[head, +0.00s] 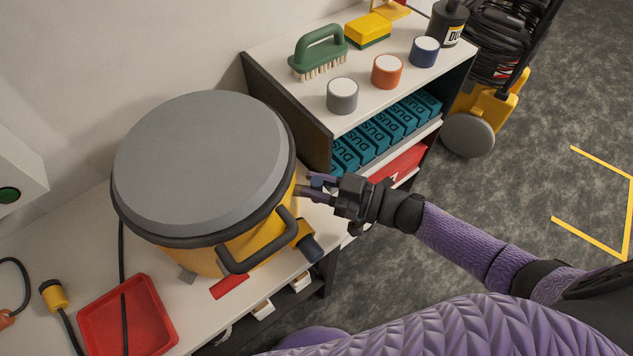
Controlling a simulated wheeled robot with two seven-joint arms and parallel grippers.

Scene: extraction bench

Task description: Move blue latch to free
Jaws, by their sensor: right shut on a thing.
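The yellow drum (190,262) with a broad grey lid (200,165) stands on the white bench. A small blue piece, which looks like the blue latch (317,177), shows at the right side of the drum, just below the lid's rim. My right gripper (308,188) reaches in from the right and is shut on the blue latch. Its fingers partly cover the latch, so the latch's exact position is hard to tell. My left gripper is not in view.
A black handle (258,250) and a dark-capped port (310,248) stick out of the drum's front. A shelf unit (300,98) with a green brush (318,52) and teal boxes (375,135) stands close behind my gripper. A red tray (127,318) lies front left.

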